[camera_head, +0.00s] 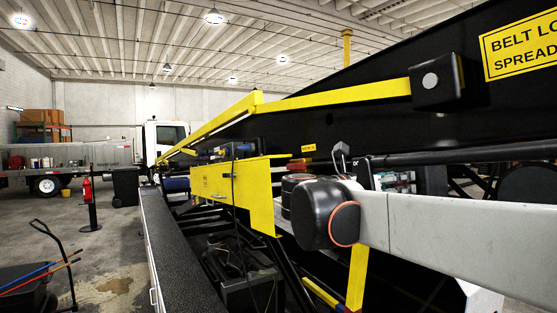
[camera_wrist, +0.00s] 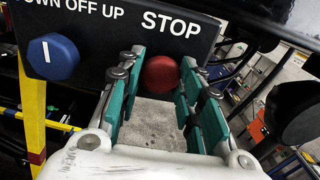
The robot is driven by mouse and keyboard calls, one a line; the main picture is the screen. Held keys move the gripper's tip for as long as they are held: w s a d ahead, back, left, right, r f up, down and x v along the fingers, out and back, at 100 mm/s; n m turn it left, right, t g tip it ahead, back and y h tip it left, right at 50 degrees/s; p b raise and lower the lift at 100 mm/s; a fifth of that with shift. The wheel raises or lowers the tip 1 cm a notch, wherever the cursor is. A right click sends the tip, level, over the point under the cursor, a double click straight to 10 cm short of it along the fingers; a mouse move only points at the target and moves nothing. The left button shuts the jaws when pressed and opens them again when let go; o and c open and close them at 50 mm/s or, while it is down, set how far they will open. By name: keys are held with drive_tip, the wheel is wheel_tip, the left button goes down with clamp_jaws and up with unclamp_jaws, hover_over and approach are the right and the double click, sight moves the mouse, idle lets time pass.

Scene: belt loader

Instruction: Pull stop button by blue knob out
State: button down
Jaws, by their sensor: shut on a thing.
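The red stop button (camera_wrist: 160,74) sits under the white word STOP on a black control panel (camera_wrist: 108,22) in the wrist view. My gripper (camera_wrist: 161,62), with green-padded fingers, has its fingertips on either side of the button and is shut on it. The button's edges are partly hidden by the fingertips. The blue knob (camera_wrist: 53,58), with a white line on its face, is left of the gripper and apart from it, under the words DOWN OFF UP. I cannot make out the panel, button or gripper in the head view.
A yellow post (camera_wrist: 32,110) stands below the blue knob. A dark rounded object (camera_wrist: 300,112) is at the right of the wrist view.

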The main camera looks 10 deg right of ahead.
drive_tip(key=shift+v, duration=0.75)
drive_tip(key=c, duration=1.1)
unclamp_jaws()
drive_tip(key=shift+s+a, duration=0.15)
drive_tip(key=shift+s, duration=0.05)
drive_tip(key=v, duration=1.1)
drive_tip(key=shift+a, duration=0.4)
